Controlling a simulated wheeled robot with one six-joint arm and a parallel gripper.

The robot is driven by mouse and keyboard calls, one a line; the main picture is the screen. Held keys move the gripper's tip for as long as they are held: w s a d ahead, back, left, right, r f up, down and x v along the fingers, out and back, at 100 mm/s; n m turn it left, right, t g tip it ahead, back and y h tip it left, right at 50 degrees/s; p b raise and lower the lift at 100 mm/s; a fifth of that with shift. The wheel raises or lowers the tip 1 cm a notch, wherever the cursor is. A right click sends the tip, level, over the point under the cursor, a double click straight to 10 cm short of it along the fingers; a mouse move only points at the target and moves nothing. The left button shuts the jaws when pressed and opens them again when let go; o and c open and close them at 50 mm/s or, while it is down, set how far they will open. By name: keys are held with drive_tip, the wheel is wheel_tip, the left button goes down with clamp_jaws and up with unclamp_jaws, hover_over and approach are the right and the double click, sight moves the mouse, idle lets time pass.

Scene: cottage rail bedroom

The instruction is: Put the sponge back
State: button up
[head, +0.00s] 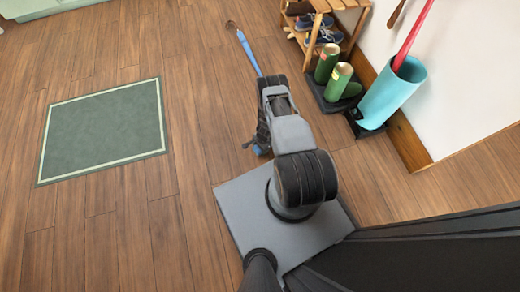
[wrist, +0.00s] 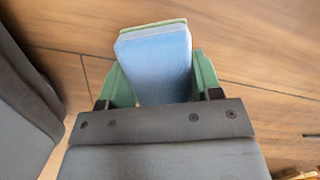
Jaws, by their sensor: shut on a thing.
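In the wrist view the sponge (wrist: 155,60) is a blue block with a green layer along its far edge. My gripper (wrist: 162,80) has its green fingers shut on the sponge, one on each side. In the head view the arm reaches forward from my base, and a small blue patch (head: 258,150) shows low beside its end, over the wooden floor. It is too small there to tell for sure that it is the sponge.
A green mat (head: 104,130) lies on the floor at left. A long blue-handled tool (head: 248,50) shows beyond the arm. At right are a wooden shoe rack (head: 340,35), green boots (head: 336,82) on a dark tray and a turquoise umbrella stand (head: 392,92) by the wall.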

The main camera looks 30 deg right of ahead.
drive_tip(key=shift+w+a+f+b, duration=0.1)
drive_tip(key=shift+w+f+b, duration=0.2)
drive_tip(key=shift+f+b, duration=0.25)
wheel_tip(320, 180, down, 3)
drive_tip(key=b, duration=0.2)
drive_tip(key=shift+w+b, duration=0.15)
drive_tip(key=shift+b, duration=0.15)
drive_tip(key=shift+f, duration=0.1)
drive_tip(key=o, duration=1)
drive_tip(key=shift+c, duration=0.2)
